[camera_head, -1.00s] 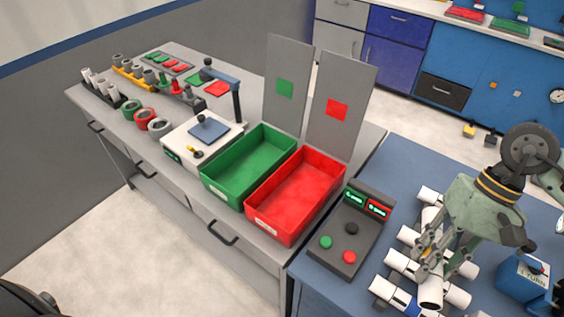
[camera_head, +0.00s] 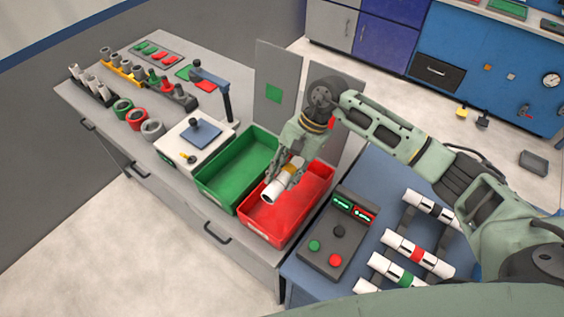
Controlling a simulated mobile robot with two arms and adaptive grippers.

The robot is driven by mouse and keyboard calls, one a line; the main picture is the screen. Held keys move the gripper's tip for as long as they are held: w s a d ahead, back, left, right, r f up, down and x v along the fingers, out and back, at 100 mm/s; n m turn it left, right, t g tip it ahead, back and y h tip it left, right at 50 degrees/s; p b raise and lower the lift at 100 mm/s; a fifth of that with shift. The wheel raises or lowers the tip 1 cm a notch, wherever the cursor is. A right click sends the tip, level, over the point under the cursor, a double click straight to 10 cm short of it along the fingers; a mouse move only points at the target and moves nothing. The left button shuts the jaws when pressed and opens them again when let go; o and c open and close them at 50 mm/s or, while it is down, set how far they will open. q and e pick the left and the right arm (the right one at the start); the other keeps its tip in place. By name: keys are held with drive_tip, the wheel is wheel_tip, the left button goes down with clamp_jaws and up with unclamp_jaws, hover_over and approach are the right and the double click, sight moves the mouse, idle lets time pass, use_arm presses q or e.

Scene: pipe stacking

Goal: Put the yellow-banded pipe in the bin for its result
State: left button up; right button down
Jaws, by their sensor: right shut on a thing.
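My right gripper (camera_head: 287,172) is shut on the yellow-banded pipe (camera_head: 272,193), a white tube with a yellow-orange band partly hidden by the fingers. It holds the pipe tilted, with its open end toward the camera, over the left part of the red bin (camera_head: 262,229). The pipe appears to be above the bin floor; the exact height is hard to tell. The green bin (camera_head: 212,193) stands just left of the red one and looks empty. My left gripper is not in view.
Panels with green and red squares stand behind the bins. A control box (camera_head: 337,232) with two lit displays sits on the blue table at right, beside a rack of banded pipes (camera_head: 418,252). A grey-white device (camera_head: 197,140) and fittings occupy the left bench.

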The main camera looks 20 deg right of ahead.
drive_tip(key=shift+w+f, duration=0.1)
drive_tip(key=shift+f, duration=0.25)
wheel_tip(320, 180, down, 9)
drive_tip(key=b, duration=0.6)
drive_tip(key=shift+r+b, duration=0.1)
drive_tip(key=shift+b, duration=0.3)
drive_tip(key=shift+b, duration=0.55)
idle(0.4)
drive_tip(key=c, duration=1.2)
unclamp_jaws()
drive_tip(key=shift+d, duration=0.1)
